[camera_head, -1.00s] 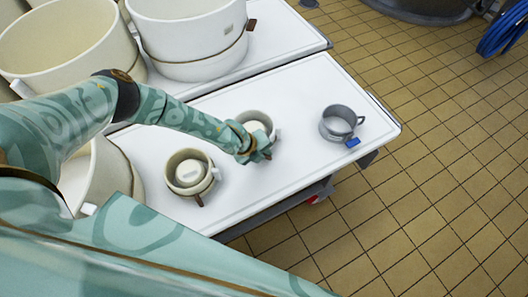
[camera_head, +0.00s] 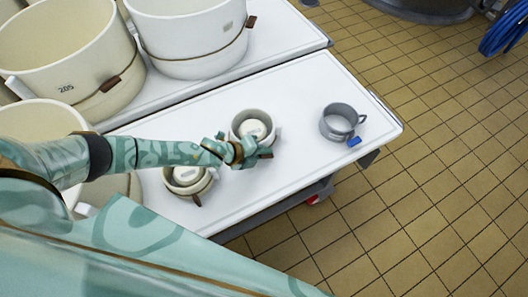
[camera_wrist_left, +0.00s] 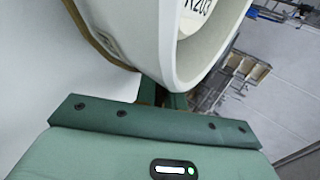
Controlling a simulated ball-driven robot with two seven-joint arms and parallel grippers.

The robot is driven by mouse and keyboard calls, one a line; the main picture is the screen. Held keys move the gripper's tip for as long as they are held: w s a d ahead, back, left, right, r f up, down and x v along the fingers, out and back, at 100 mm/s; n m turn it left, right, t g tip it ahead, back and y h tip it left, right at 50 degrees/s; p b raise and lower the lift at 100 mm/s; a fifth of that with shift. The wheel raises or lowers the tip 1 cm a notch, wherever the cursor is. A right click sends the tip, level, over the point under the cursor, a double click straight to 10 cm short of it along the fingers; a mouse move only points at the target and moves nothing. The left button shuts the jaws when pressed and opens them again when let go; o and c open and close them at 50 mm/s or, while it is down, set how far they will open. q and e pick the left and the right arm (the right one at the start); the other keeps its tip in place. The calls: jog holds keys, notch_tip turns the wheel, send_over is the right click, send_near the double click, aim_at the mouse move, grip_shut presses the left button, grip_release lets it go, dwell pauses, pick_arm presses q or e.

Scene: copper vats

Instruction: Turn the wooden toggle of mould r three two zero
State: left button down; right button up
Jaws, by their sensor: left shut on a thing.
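A small cream mould (camera_head: 237,128) with a white disc inside stands on the white table, just behind my left gripper (camera_head: 247,152). The left gripper is shut at the mould's near side on its brown wooden toggle (camera_head: 265,153), whose end sticks out to the right. In the left wrist view, the mould's pale wall and rim (camera_wrist_left: 180,75) fill the top, with a partly cut-off label that I cannot read surely. The fingers are mostly hidden under the rim there. My right gripper is not in view.
A second small mould (camera_head: 189,187) stands at left, partly under my left arm. A grey metal cup (camera_head: 336,124) with a blue tag (camera_head: 354,141) stands at right. Large cream vats (camera_head: 196,45) fill the back left. The table's (camera_head: 290,180) front right is clear.

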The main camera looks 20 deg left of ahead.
pick_arm(q)
jog(key=shift+a, duration=0.15)
jog(key=c, duration=1.5)
grip_release()
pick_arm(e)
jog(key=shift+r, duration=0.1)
